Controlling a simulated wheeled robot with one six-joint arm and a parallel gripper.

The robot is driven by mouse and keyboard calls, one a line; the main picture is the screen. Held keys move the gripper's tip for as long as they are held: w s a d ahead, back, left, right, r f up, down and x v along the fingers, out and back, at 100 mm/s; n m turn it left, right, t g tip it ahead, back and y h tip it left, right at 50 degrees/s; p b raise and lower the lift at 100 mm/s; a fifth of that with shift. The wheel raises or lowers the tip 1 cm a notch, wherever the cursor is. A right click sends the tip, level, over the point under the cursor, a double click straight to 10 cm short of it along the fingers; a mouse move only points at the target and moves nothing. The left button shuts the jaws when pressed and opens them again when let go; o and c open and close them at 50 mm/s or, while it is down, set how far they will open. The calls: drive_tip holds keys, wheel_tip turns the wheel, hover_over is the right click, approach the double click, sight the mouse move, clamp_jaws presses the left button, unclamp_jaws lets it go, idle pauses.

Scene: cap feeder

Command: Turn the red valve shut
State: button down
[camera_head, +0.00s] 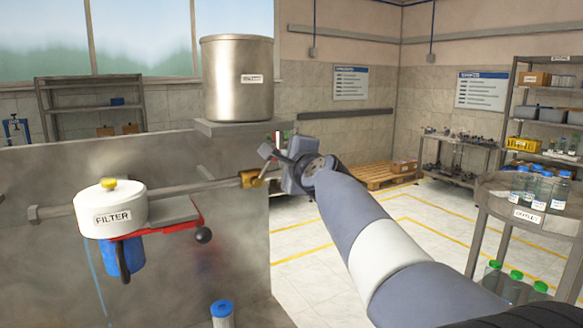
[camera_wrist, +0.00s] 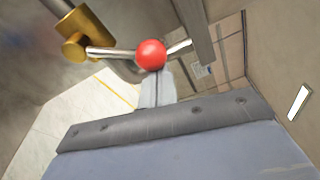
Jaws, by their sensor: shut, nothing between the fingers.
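The red valve has a brass body (camera_head: 250,178) on the pipe at the right end of the panel in the head view. In the wrist view its brass body (camera_wrist: 82,30) is at upper left, with a metal lever (camera_wrist: 112,53) ending in a red ball knob (camera_wrist: 150,54). My gripper (camera_head: 270,152) is beside the valve in the head view. Its closed fingers (camera_wrist: 155,80) show in the wrist view, with the ball overlapping their tips. They hold nothing, and I cannot tell whether they touch the ball. The lever is mostly hidden in the head view.
A white filter housing (camera_head: 112,210) with a red bracket (camera_head: 165,227) hangs on the pipe at left. A steel tank (camera_head: 238,80) stands on a ledge above the valve. A round cart (camera_head: 490,195) with bottles stands at right. The floor beyond the arm is open.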

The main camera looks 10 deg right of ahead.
drive_tip(key=shift+s+a+r+n+t+b, duration=0.2)
drive_tip(key=shift+a+r+n+b, duration=0.15)
drive_tip(key=shift+a+n, duration=0.55)
drive_tip(key=shift+s+a+r+n+t+b, duration=0.25)
drive_tip(key=shift+a+r+n, duration=0.2)
drive_tip(key=shift+n, duration=0.85)
drive_tip(key=shift+s+a+r+n+t+b, duration=0.15)
drive_tip(key=shift+s+a+r+n+b, duration=0.2)
drive_tip(key=shift+a+n, duration=0.55)
drive_tip(key=shift+w+d+r+n, duration=0.1)
drive_tip(key=shift+w+d+n, duration=0.1)
drive_tip(key=shift+n, duration=0.1)
